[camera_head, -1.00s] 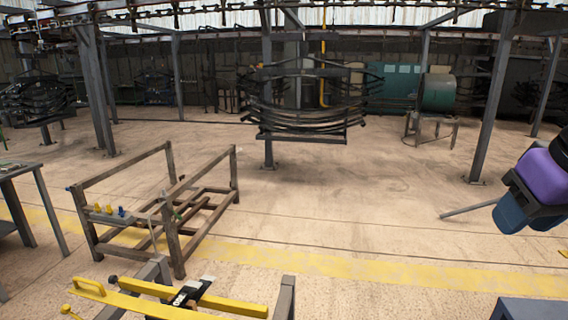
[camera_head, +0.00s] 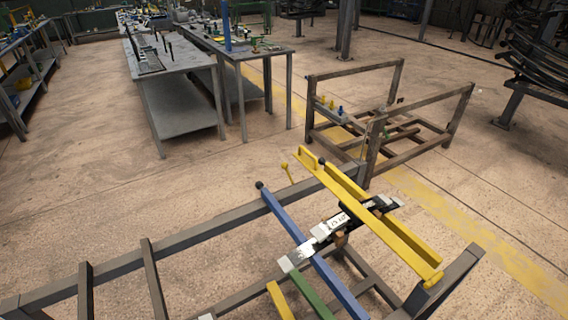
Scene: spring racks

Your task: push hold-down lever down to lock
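A yellow double bar (camera_head: 385,234) with a loop handle at its far end lies across a grey metal rack (camera_head: 200,231) in the foreground. A blue bar (camera_head: 289,224) with a black ball knob at its far end runs beside it. A short yellow stick with a ball knob (camera_head: 285,167) stands at the rack's far rail. A dark block with white labels (camera_head: 340,221) sits between the blue and yellow bars. I cannot tell which of these is the hold-down lever, or whether it is locked.
A green bar (camera_head: 312,296) lies at the front of the rack. A brown metal frame (camera_head: 359,73) stands behind it. Grey worktables (camera_head: 184,71) with parts stand at the back left. The floor (camera_head: 110,200) left of the rack is clear.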

